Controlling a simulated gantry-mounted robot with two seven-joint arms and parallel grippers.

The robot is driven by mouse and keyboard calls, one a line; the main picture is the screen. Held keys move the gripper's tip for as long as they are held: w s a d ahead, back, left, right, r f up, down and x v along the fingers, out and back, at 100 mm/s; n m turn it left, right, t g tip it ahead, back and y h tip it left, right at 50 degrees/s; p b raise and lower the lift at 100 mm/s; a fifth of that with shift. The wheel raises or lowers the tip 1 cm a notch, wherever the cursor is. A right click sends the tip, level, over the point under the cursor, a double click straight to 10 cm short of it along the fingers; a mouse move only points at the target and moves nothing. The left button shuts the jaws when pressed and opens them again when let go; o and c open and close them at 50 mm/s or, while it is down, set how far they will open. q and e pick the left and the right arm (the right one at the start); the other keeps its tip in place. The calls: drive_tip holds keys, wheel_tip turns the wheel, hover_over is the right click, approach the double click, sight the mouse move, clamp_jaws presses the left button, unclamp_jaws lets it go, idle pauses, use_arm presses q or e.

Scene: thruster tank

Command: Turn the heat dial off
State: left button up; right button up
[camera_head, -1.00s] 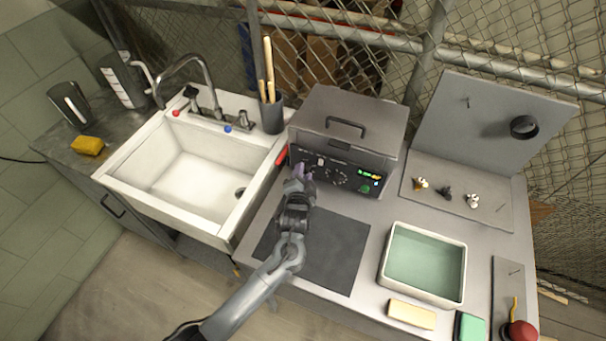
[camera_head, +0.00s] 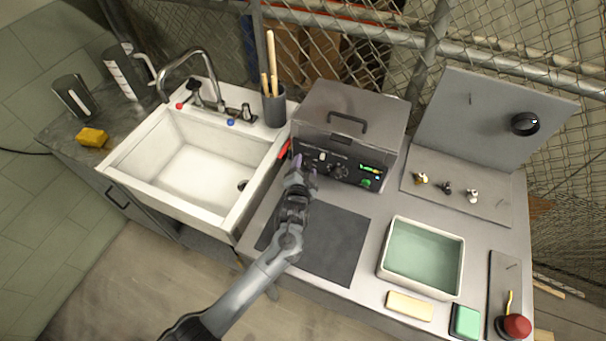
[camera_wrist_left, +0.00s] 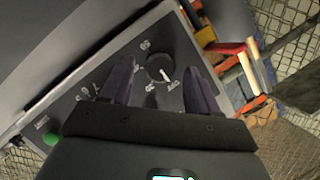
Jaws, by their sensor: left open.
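The grey tank (camera_head: 352,112) stands on the bench with a dark control panel (camera_head: 345,170) on its front. The heat dial (camera_wrist_left: 160,68) shows in the left wrist view as a round dark knob with a white pointer mark, with small white labels around it. My left gripper (camera_head: 299,165) is at the left end of the panel. In the left wrist view its two dark fingers (camera_wrist_left: 160,78) are spread, one on each side of the dial, with a gap to it. I cannot tell how deep the fingertips reach. My right gripper is not in view.
A green button (camera_head: 366,184) and a lit display (camera_head: 371,169) are at the panel's right. A sink (camera_head: 200,165) is at left. A green-lined basin (camera_head: 424,258) and a pegboard tray (camera_head: 458,192) are at right. A dark mat (camera_head: 325,243) lies in front.

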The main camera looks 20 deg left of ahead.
use_arm(q)
drive_tip(key=p+v, duration=0.1)
drive_tip(key=v, duration=0.9)
drive_tip(key=shift+s+p, duration=0.3)
drive_tip(key=shift+s, duration=0.05)
drive_tip(key=shift+d, duration=0.1)
